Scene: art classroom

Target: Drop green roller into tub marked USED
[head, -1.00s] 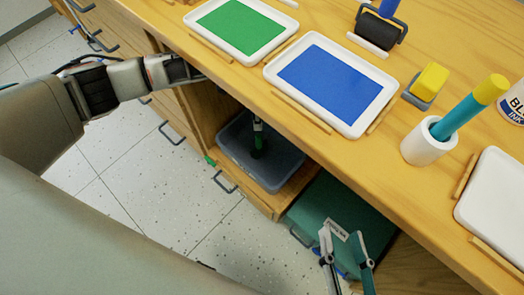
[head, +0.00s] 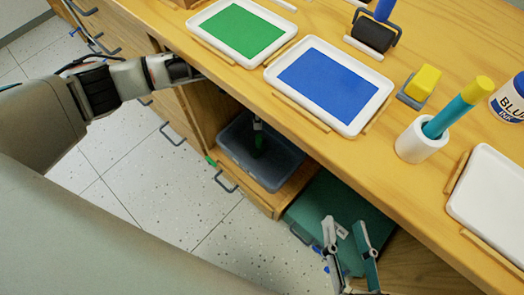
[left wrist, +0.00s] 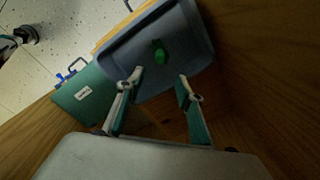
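The green roller (left wrist: 160,51) shows in the left wrist view inside a grey-blue tub (left wrist: 195,38), beyond my left fingertips. In the head view the roller (head: 258,145) is a dark green shape in the same tub (head: 285,175), in the opening under the tabletop. My left gripper (left wrist: 158,82) has its fingers apart with nothing between them. In the head view the tabletop hides most of it. I cannot make out a mark on the tub. My right gripper (head: 345,232) is open and empty at the lower right, in front of the desk.
The desktop holds green (head: 240,30) and blue (head: 335,85) ink trays, a yellow-topped block (head: 423,85) and a white cup (head: 421,140).

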